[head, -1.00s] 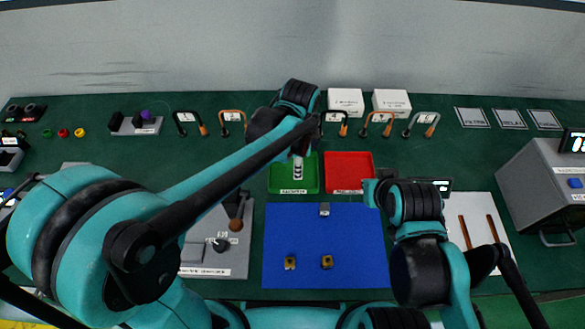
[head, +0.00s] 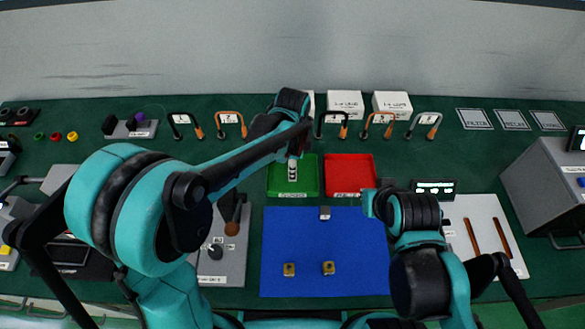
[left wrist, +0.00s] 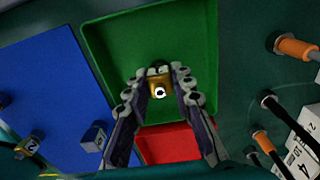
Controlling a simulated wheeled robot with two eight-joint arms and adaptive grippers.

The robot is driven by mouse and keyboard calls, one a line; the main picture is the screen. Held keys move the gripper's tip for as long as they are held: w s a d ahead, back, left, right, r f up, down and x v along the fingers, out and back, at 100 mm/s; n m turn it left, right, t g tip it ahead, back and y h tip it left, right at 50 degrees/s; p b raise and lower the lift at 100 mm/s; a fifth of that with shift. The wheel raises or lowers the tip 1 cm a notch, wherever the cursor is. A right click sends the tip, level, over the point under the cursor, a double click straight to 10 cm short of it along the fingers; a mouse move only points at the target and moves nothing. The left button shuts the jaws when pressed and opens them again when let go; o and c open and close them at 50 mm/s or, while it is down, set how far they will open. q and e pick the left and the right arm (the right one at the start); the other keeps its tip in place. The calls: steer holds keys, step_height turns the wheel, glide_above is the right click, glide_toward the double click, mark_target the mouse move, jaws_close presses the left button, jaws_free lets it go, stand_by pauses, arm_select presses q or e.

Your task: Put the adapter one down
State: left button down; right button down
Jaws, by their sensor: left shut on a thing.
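My left gripper (head: 293,176) is over the green tray (head: 307,180). In the left wrist view its two fingers (left wrist: 160,94) are closed around a small gold adapter (left wrist: 160,86) with a dark round mark on a white face. The green tray (left wrist: 115,45) lies behind and below it; I cannot tell whether the adapter touches the tray floor. In the head view the gripper hides the adapter. My right arm is folded at the right of the blue mat (head: 300,240); its gripper fingers cannot be made out.
A red tray (head: 350,172) adjoins the green one on the right. Two gold adapters, one left (head: 289,269) and one right (head: 328,267), and a grey block (head: 325,212) sit on the blue mat. Several numbered handles and white boxes (head: 346,102) stand behind the trays.

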arm_select(q)
steer(key=c, duration=1.3)
jaws_free()
steer(key=shift+f, duration=0.1)
steer(key=shift+r, duration=0.3)
step_height(320, 180, up, 12)
steer(key=p, duration=0.5)
steer(key=s+a+n+t, duration=0.2)
steer(key=s+a+n, duration=0.2)
steer(key=a+n, duration=0.1)
steer(key=s+a+n+t, duration=0.2)
steer(key=s+a+n, duration=0.2)
steer(key=a+n, duration=0.2)
steer(key=s+a+r+n+t, duration=0.1)
steer(key=s+a+n+t, duration=0.1)
steer(key=s+a+n, duration=0.2)
steer(key=shift+s+a+n+t, duration=0.2)
steer(key=shift+a+n, duration=0.35)
steer(key=shift+a, duration=0.05)
steer(key=shift+s+a+n+t, duration=0.2)
steer(key=shift+a+n, duration=0.35)
steer(key=shift+a, duration=0.05)
steer(key=shift+s+a+f+n, duration=0.15)
steer(key=shift+a+n, duration=0.05)
steer(key=shift+n, duration=0.2)
